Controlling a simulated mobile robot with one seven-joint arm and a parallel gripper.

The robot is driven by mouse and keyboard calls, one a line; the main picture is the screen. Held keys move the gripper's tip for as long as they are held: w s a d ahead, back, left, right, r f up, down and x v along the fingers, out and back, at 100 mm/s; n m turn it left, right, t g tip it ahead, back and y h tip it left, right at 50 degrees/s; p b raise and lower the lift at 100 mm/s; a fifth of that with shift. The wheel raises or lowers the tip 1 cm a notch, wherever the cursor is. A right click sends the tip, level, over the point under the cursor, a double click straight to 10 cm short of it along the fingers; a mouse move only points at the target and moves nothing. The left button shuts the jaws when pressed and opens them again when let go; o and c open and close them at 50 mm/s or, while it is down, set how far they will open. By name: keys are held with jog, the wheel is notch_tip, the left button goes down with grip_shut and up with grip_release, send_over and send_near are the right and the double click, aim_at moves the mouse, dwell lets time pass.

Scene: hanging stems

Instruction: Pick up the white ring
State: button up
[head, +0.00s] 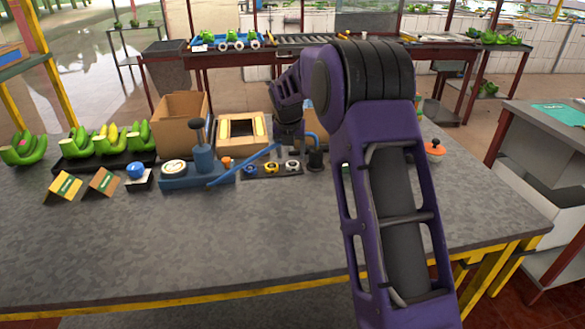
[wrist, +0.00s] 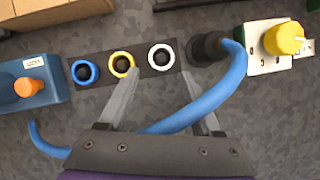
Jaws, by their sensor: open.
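The white ring (wrist: 161,56) lies at the right end of a dark strip (wrist: 143,83), beside a yellow ring (wrist: 122,64) and a blue ring (wrist: 85,72). In the head view the white ring (head: 292,165) is also the rightmost of the three. My gripper (wrist: 159,72) is open and empty, its fingers spread to the left and right of the white ring in the wrist view. The left fingertip shows near the yellow ring. In the head view my gripper (head: 291,142) is above and behind the rings, partly hidden by my arm. Its exact height is unclear.
A blue hose (wrist: 210,100) curves from a black holder (wrist: 204,48), passing close to my right finger. A blue pump-like device (head: 203,160) stands left of the rings. A cardboard box (head: 180,125) stands farther left. The table's front (head: 150,245) is clear.

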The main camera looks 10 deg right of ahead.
aim_at(293, 164)
jog(key=x, duration=0.5)
jog(key=shift+w+d+f+b, duration=0.1)
jog(key=shift+w+d+b, duration=0.05)
jog(key=shift+b, duration=0.2)
grip_shut()
